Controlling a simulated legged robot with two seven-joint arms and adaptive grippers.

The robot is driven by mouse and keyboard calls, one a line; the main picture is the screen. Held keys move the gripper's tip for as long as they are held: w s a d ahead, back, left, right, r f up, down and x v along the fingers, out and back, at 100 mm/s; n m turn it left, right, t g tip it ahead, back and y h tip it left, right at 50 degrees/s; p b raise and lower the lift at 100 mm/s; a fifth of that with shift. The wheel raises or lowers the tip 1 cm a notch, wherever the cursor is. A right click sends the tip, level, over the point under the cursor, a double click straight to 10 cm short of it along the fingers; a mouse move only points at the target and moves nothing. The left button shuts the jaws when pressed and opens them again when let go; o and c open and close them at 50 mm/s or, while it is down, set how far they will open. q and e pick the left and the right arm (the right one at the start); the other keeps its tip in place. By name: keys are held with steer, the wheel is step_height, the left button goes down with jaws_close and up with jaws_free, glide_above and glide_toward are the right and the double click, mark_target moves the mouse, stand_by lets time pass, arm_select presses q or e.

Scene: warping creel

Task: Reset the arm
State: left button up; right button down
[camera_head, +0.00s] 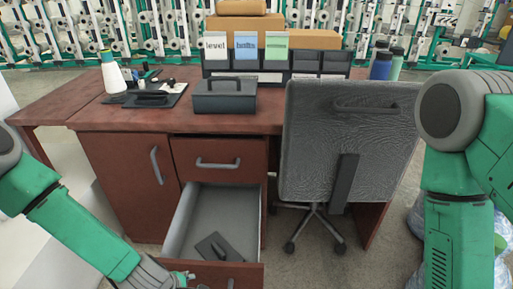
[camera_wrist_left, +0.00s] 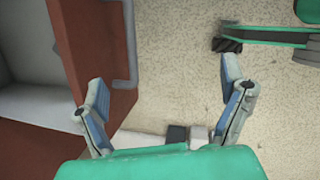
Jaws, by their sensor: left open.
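My left arm comes in from the left in the head view, and its gripper (camera_head: 180,276) is low at the bottom edge, beside the front of the open drawer (camera_head: 178,222). In the left wrist view the left gripper (camera_wrist_left: 168,92) is open, with its two fingers wide apart and nothing between them. Red-brown drawer front and its handle (camera_wrist_left: 128,84) show by the left finger, with bare floor behind the gap. Contact with the drawer front cannot be told. My right arm (camera_head: 455,180) hangs at the right; its gripper is out of view.
A dark flat item (camera_head: 218,248) lies in the drawer. A grey toolbox (camera_head: 224,97), a white bottle (camera_head: 112,75) and labelled bins (camera_head: 277,78) stand on the desk (camera_head: 140,118). A grey chair (camera_head: 345,140) stands right of the drawer. Creel racks line the back.

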arm_select(q)
steer(key=s+a+f+m+g+y+b, duration=0.1)
steer(key=s+a+f+m+b, duration=0.1)
steer(key=s+a+m+b, duration=0.55)
steer(key=s+a+f+m+g+y, duration=0.15)
steer(key=s+a+m, duration=0.25)
steer(key=s+m, duration=0.75)
step_height(320, 180, up, 13)
steer(key=w+m+p, duration=0.1)
steer(key=p, duration=1.2)
steer(key=shift+w+d+f+t, duration=0.15)
steer(key=shift+w+t, duration=0.2)
steer(key=shift+t, duration=0.1)
steer(key=shift+w, duration=0.1)
